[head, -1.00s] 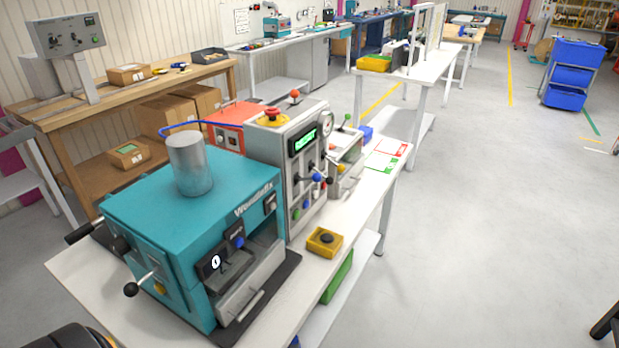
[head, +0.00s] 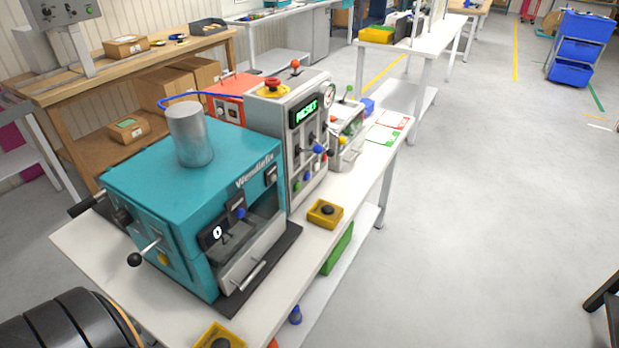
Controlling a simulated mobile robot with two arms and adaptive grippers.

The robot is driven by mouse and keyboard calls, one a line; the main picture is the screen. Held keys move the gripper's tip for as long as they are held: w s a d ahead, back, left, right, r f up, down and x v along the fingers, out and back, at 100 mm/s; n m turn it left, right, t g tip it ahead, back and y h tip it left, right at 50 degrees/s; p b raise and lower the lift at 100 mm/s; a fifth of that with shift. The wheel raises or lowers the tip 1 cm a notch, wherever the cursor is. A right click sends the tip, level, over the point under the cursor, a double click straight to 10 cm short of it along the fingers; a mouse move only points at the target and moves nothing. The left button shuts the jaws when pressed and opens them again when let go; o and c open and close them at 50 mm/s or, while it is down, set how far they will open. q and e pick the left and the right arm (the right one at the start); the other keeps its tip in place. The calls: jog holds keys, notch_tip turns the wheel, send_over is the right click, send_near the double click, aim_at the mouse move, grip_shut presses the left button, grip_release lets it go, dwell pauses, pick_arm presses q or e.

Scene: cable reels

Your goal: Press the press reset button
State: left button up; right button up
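A teal machine (head: 190,160) marked "Wendlefix" stands on the white bench, with a metal cylinder (head: 190,135) on top. Its front has a small black panel (head: 213,233) with a blue button (head: 239,213). Beside it stands a grey control box (head: 290,120) with a green-lit display (head: 306,111) that seems to read "RESET". Its face carries several small coloured buttons and knobs, and a red mushroom button (head: 272,83) sits on its top. I cannot read a label that singles out the press reset button. Neither of my grippers shows.
A lever with a black ball (head: 135,259) sticks out of the teal machine. Open grey floor (head: 470,220) lies to the right.

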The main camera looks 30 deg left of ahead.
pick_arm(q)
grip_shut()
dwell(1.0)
